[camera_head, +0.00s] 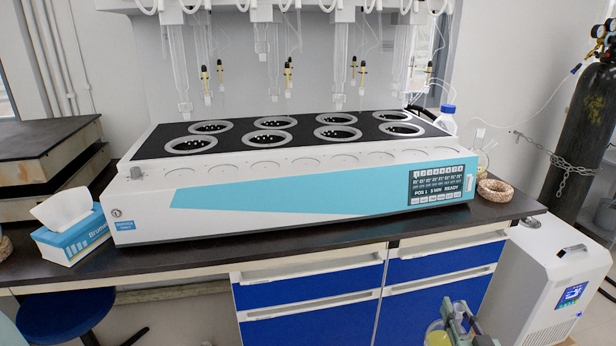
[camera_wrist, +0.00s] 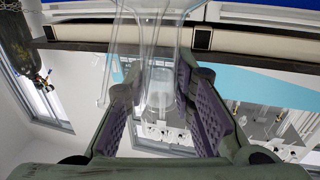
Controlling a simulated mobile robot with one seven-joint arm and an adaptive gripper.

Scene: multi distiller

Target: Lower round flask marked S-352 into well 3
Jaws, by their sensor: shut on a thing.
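My gripper (camera_head: 462,322) is at the bottom right of the head view, low in front of the blue drawers. It is shut on the glass neck (camera_wrist: 160,60) of a flask, between its purple pads in the wrist view. The round flask (camera_head: 436,338) with yellow liquid shows beside the gripper, partly cut off by the frame edge. No S-352 mark is readable. The distiller (camera_head: 150,225) stands on the bench with two rows of round, grey-rimmed wells, such as a front one (camera_head: 338,133). I cannot read the well numbers. Every visible well looks empty of flasks.
Glass tubes (camera_head: 178,60) hang above the wells. A cork ring (camera_head: 495,191) and a blue-capped bottle (camera_head: 446,118) are at the distiller's right. A tissue box (camera_head: 75,235) is at the left. A white chiller (camera_head: 550,285) and a gas cylinder (camera_head: 585,130) stand at the right.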

